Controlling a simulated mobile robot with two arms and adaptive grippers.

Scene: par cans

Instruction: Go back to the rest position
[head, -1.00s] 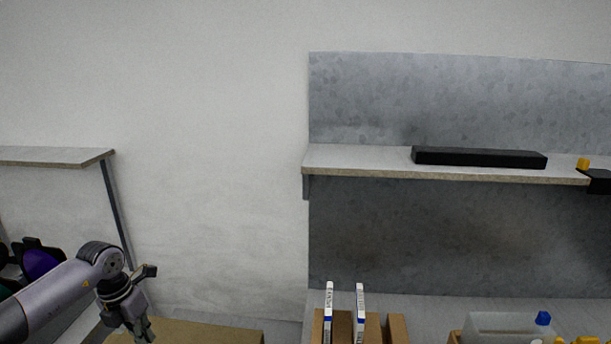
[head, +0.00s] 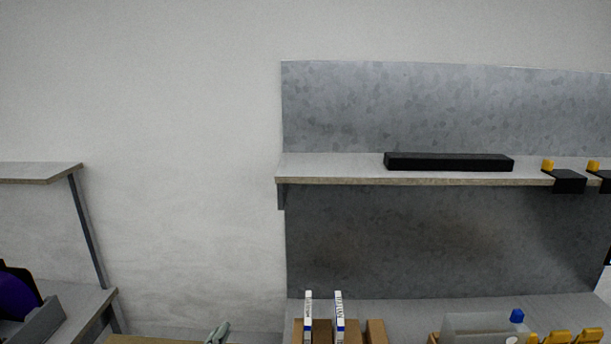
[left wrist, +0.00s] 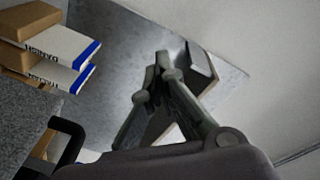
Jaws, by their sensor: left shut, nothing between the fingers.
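My left gripper (head: 217,333) shows only as a small grey-green tip at the bottom edge of the head view, left of the white boxes. In the left wrist view its two fingers (left wrist: 160,76) come together at the tips, shut and empty. The rest of my left arm is below the head view. My right gripper is in no view.
White boxes with blue ends (head: 339,320) stand among brown blocks (head: 375,332) on the right-hand bench. A shelf (head: 330,168) above holds a long black bar (head: 448,162). A clear bin (head: 475,327) stands at lower right. A purple object (head: 15,298) is at far left.

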